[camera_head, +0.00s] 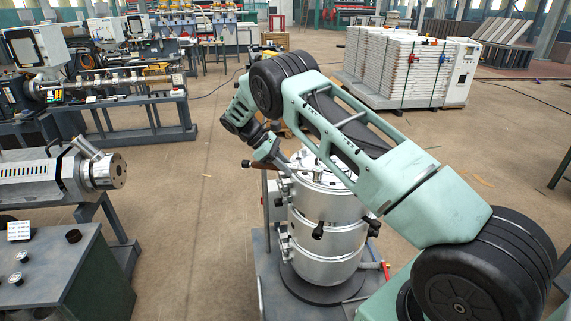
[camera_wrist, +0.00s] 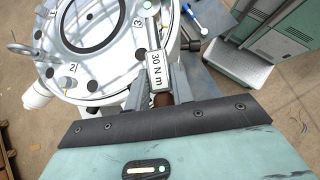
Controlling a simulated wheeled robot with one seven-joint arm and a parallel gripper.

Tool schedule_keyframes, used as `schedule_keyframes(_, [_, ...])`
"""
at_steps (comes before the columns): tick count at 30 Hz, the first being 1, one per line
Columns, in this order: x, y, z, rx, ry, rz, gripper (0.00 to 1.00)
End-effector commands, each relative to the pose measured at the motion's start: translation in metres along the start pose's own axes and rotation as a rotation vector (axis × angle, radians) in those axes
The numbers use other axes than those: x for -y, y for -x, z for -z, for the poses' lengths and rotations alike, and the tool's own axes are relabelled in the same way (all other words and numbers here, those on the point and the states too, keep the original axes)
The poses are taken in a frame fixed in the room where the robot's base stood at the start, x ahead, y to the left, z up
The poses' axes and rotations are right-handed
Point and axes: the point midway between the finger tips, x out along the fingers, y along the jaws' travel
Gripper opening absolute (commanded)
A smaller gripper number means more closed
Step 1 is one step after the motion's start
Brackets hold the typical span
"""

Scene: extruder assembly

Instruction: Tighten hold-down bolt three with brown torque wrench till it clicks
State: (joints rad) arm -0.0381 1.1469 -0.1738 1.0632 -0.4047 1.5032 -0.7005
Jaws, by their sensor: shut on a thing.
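My gripper (camera_wrist: 172,92) is shut on the brown handle of the torque wrench (camera_wrist: 159,68), whose shaft carries a "30 N m" label. In the wrist view the wrench reaches up over the white round flange (camera_wrist: 110,63), its head at the bolt (camera_wrist: 148,6) beside the number 3. The wrench covers part of that bolt, so I cannot tell how fully it is seated. Numbers 1 and 2 mark other spots on the flange.
A blue-and-white tool (camera_wrist: 191,17) lies right of the flange. Black knobs (camera_head: 319,230) stick out of the housing. A steel barrel (camera_head: 75,175) on a stand is at left, with clear floor between.

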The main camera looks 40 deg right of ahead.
Motion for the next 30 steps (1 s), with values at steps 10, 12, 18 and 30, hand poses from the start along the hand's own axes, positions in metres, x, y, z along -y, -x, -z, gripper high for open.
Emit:
schedule_keyframes(10, [0.0068,-0.0008,-0.0017,0.005,0.052,-0.054,0.0])
schedule_keyframes(12, [0.0068,-0.0001,-0.0021,0.004,0.052,-0.054,0.0])
schedule_keyframes(18, [0.0069,0.0029,-0.0044,0.003,0.051,-0.054,0.0])
schedule_keyframes(30, [0.0071,0.0052,-0.0056,0.002,0.051,-0.054,0.0])
